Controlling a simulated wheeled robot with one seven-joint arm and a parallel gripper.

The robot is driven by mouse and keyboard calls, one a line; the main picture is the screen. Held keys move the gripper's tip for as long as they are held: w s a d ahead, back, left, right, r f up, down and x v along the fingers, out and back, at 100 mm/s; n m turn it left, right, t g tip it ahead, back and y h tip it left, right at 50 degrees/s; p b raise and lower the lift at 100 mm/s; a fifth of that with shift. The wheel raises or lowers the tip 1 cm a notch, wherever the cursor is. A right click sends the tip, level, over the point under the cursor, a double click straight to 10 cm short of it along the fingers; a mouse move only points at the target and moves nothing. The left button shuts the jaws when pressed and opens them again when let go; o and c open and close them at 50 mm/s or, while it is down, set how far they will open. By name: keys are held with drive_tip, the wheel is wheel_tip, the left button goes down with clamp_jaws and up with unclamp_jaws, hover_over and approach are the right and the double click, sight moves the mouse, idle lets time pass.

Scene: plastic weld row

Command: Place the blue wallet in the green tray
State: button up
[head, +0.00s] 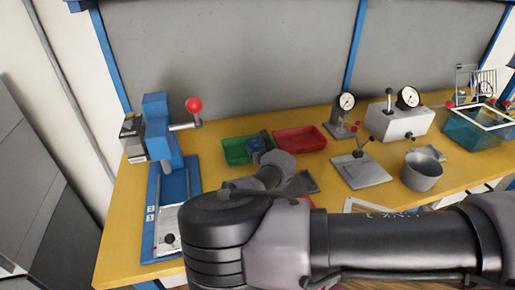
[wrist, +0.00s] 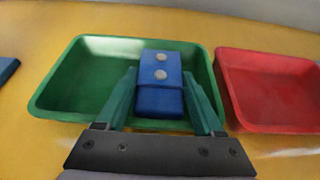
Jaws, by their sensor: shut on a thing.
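The blue wallet (wrist: 160,84) has two round pale studs on it. My gripper (wrist: 162,90) is shut on it, with one finger on each side. In the wrist view the wallet and fingertips overlap the right part of the green tray (wrist: 56,98); whether the wallet touches the tray floor I cannot tell. In the head view the wallet (head: 256,145) shows as a small blue patch at the right side of the green tray (head: 233,151), and my arm hides most of the gripper.
A red tray (head: 300,139) stands just right of the green tray. A blue press with a red-knobbed lever (head: 163,130) stands to the left. Dial gauges (head: 344,102), a grey pot (head: 421,171) and a clear blue bin (head: 475,133) are to the right.

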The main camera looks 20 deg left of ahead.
drive_tip(key=shift+f, duration=0.2)
drive_tip(key=o, duration=1.5)
drive_tip(key=shift+f, duration=0.1)
drive_tip(key=shift+r, duration=0.2)
drive_tip(key=v, duration=1.2)
drive_tip(key=shift+r, duration=0.2)
